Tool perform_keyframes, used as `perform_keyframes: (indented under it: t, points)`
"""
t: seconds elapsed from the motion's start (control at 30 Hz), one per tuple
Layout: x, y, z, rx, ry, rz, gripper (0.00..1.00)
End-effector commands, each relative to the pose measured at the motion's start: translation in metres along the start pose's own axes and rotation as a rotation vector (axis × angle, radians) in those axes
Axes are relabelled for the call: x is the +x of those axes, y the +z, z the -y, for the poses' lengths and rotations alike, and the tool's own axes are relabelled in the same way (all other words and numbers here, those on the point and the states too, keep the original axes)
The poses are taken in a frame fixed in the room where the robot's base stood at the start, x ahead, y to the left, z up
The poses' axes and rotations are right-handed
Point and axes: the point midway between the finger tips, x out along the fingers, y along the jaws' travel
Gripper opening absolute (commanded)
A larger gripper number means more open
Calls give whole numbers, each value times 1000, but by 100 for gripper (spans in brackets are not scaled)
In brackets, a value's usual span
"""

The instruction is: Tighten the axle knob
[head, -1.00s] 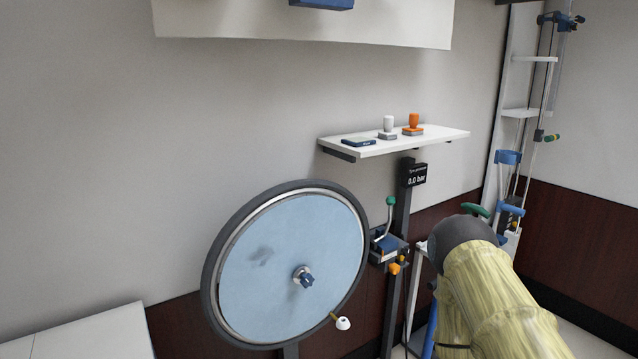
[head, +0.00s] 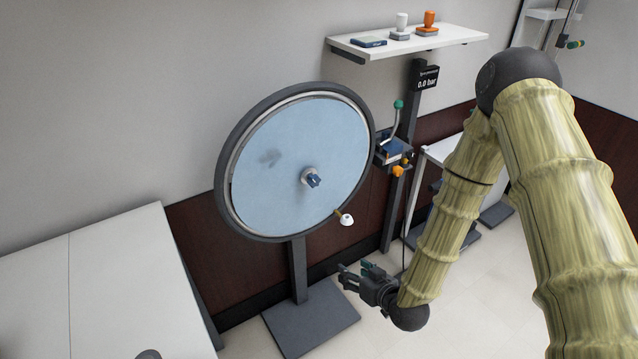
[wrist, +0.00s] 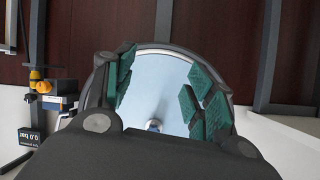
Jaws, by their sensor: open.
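The wheel has a dark tyre and stands upright on a grey post. A white valve cap (head: 346,219) sticks out at its lower right rim. My gripper (head: 352,274) is open and empty, below and to the right of the knob, apart from the wheel. In the wrist view, my gripper's green-padded fingers (wrist: 158,92) stand apart with the wheel disc (wrist: 160,85) behind them. The hub (wrist: 154,125) shows partly above my gripper body.
A pump stand with a display (head: 426,78) reading 0.0 bar and an orange knob (head: 397,171) stands right of the wheel. A shelf (head: 460,37) with small items is above. A white table (head: 110,270) is at left. The floor below my gripper is clear.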

Motion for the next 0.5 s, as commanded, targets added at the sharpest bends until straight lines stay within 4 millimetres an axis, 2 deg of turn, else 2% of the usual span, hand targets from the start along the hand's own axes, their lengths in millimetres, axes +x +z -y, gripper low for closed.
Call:
perform_keyframes:
  t: [0.03,0.1,0.2,0.33,0.5]
  points:
    - [9,-42,4,-27,-28,-101,55]
    - [17,-88,12,-61,-65,-222,55]
    - [21,-138,21,-96,-104,-354,55]
    - [21,-174,27,-122,-132,-450,55]
    - [26,-185,30,-129,-139,-474,55]
